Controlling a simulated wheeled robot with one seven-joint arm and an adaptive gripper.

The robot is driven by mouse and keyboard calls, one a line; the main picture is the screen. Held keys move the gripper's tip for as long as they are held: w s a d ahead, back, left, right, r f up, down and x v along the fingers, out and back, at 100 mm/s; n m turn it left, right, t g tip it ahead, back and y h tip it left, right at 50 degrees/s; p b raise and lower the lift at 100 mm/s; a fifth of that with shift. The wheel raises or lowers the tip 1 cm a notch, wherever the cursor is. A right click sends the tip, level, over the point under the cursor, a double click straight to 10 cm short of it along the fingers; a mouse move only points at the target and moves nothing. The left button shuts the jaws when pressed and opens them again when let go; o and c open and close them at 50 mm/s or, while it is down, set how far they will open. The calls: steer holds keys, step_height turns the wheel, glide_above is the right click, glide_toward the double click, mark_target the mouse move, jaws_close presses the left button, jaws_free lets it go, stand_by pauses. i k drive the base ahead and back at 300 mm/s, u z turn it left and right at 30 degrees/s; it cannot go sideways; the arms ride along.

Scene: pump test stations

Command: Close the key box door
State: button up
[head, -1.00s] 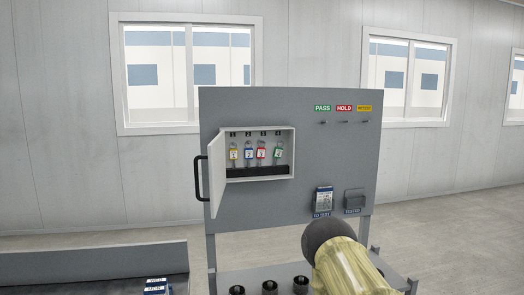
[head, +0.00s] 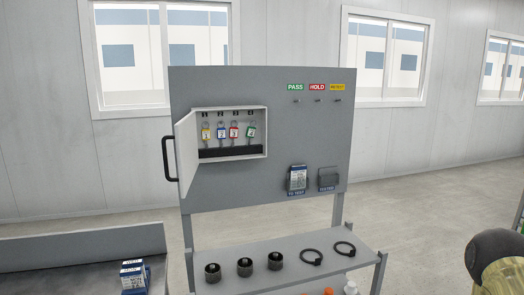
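The key box (head: 257,149) is on the left of the grey upright panel. Its white door (head: 186,153) is hinged on the left and stands open, swung out toward me. A black handle (head: 168,158) is on the door's outer side. Inside hang keys with yellow, blue, red and green tags (head: 235,131), above a dark strip. My gripper is not in view. A rounded dark and yellowish part at the lower right looks like my arm, well away from the door.
The panel (head: 300,120) has PASS, HOLD and a yellow label over pegs, with two small holders (head: 297,178) below. A shelf (head: 225,286) carries dark cylinders and two black rings.

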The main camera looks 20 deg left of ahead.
mark_target(185, 136)
steer(key=z, duration=1.6)
steer(key=k, duration=1.7)
steer(key=u, duration=1.8)
steer(key=i, duration=1)
steer(key=k, duration=1.25)
steer(key=u, duration=0.3)
steer(key=i, duration=0.7)
steer(key=u, duration=0.05)
